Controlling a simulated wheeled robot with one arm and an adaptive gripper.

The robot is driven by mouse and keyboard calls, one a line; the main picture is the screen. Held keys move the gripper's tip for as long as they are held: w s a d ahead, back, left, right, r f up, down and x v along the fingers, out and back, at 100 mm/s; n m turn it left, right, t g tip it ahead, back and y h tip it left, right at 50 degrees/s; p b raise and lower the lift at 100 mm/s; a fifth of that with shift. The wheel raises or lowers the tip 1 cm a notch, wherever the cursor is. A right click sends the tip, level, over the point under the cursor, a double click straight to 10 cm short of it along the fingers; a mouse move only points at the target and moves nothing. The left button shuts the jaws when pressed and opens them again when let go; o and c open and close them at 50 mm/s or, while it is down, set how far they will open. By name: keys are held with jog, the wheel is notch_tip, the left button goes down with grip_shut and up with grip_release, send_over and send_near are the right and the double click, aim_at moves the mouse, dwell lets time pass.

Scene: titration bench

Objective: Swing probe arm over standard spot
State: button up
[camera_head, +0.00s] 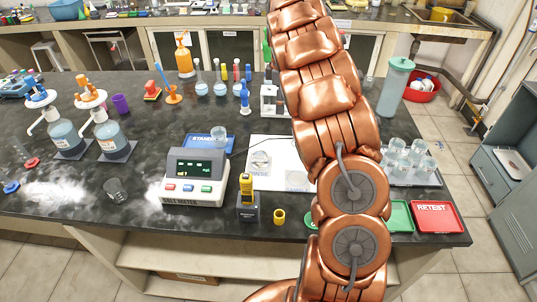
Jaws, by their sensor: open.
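A blue mat lettered "STAND..." (196,142) lies behind the meter, its front part hidden by the meter; a small clear beaker (218,135) stands at it. The benchtop meter (195,177) has a green-lit display and coloured buttons. A white mat (266,150) to the right carries a clear beaker (260,161) at a spot that seems to read "RINSE", with another lettered spot beside it. My gripper is not in view.
Dispenser bottles (66,133) stand at left, several flasks (221,84) at the back. A yellow handheld device (246,187) and yellow cup (279,217) are in front. Several beakers on a tray (427,181), a tall jug (395,88) and a red "RETEST" tray (436,216) are at right.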

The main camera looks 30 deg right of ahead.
jog(key=shift+r+b, duration=1.05)
jog(key=shift+r, duration=2.15)
jog(key=s+a+f+m+b, duration=0.2)
jog(key=s+a+m, duration=0.1)
jog(key=s+a, duration=0.6)
jog(key=s+a+f+m+g+b, duration=0.1)
jog(key=s+a+m, duration=0.3)
jog(key=s+a, duration=0.5)
jog(key=shift+s+a+f+b, duration=0.4)
jog(key=shift+s+f+b, duration=0.25)
jog(key=shift+f, duration=0.2)
jog(key=shift+w, duration=0.1)
jog(key=s+a+f+m, duration=0.1)
jog(key=s+a+f, duration=0.3)
jog(key=s, duration=0.5)
jog(key=s+a+f+m, duration=0.1)
jog(key=s+a+f, duration=0.3)
jog(key=s, duration=0.6)
jog(key=shift+a+f+m+g, duration=0.15)
jog(key=shift+a+m+g, duration=0.15)
jog(key=shift+g, duration=0.1)
jog(key=shift+c, duration=0.9)
jog(key=shift+a, duration=0.1)
